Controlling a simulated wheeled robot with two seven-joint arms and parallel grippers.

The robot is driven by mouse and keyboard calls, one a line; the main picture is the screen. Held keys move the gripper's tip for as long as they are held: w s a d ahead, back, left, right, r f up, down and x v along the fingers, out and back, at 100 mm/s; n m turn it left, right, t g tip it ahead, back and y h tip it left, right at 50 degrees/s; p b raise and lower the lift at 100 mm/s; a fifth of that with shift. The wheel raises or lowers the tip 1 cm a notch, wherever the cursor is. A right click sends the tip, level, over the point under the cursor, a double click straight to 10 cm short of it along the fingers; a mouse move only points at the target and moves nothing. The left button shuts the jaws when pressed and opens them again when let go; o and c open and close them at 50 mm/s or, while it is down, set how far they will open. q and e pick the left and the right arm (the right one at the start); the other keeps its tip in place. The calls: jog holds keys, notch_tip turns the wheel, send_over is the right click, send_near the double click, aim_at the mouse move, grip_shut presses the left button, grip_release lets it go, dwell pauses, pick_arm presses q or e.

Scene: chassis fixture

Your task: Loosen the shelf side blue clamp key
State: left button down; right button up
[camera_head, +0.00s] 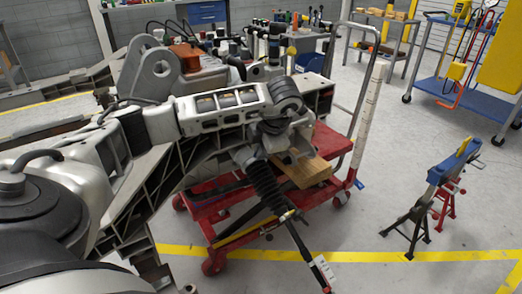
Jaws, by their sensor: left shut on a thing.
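My left arm comes in from the left with pale links and a black joint. No blue clamp key shows clearly there. A stand with a blue clamp-like top (440,171) and red and black legs is on the floor at the right, well apart from the gripper. My right gripper is not in view.
A red cart (322,192) with a wooden block (303,173) stands under the fixture. A black bellows and rod (266,186) slant down in front. A blue shelf trolley (461,95) is at the back right. The floor between cart and stand is clear.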

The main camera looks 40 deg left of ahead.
pick_arm(q)
jog(key=shift+r+n, duration=0.1)
jog(key=shift+n, duration=0.2)
jog(key=c, duration=1.6)
grip_release()
